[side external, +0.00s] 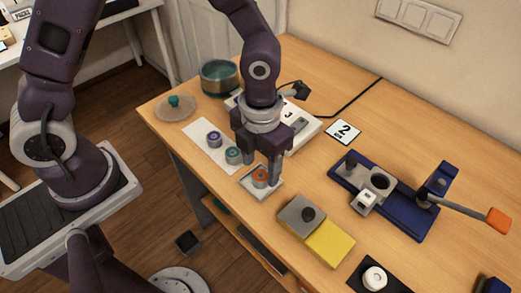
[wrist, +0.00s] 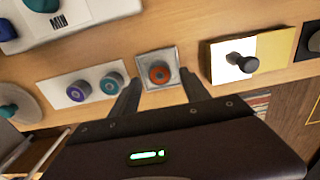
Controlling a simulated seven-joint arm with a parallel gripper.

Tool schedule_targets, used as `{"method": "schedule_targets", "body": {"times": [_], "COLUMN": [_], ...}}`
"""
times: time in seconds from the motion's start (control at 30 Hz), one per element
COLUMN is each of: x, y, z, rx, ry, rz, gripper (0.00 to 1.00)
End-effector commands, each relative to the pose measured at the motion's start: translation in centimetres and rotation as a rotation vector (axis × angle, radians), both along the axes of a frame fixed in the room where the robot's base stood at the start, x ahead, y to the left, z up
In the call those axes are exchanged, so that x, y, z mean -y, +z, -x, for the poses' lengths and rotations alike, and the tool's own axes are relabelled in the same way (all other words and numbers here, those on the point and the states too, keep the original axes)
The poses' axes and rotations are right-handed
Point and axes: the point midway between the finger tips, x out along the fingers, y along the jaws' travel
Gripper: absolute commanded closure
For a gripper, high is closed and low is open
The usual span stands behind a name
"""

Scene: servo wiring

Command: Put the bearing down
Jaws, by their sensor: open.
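An orange bearing (side external: 260,179) with a dark centre sits in a small square grey tray (side external: 247,187) near the table's front edge. In the wrist view the orange bearing (wrist: 159,73) shows flat within the tray (wrist: 144,59). My gripper (side external: 262,176) is low over the tray, its fingers on either side of the bearing. In the wrist view my gripper (wrist: 159,78) is open, with a gap between each finger and the bearing. A purple bearing (wrist: 78,92) and a teal bearing (wrist: 111,84) lie on a white strip (wrist: 54,89) beside the tray.
A grey and yellow block (side external: 329,243) with a dark knob stands right of the tray. A blue press fixture (side external: 405,219) with an orange-ended lever stands farther right. A green pot (side external: 219,77), a lid (side external: 176,107) and a white scale-like device (side external: 303,130) stand behind.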

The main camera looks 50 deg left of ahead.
Motion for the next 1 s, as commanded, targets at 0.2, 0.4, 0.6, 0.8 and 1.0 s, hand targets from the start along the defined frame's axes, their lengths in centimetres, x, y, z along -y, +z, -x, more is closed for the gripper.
{"method": "schedule_targets", "body": {"times": [0.2,0.4,0.6,0.8,1.0], "x": [-0.1,0.0,-0.1,-4.7,-11.2], "y": [6.1,9.3,9.9,14.2,19.8], "z": [-0.2,0.0,0.1,1.6,7.5], "rx": [0.007,0.002,0.001,0.141,0.284], "ry": [0.003,0.002,0.004,0.672,2.018], "rz": [0.002,0.000,-0.002,-0.020,0.275], "gripper": [0.45,0.45,0.45,0.45,0.45]}}
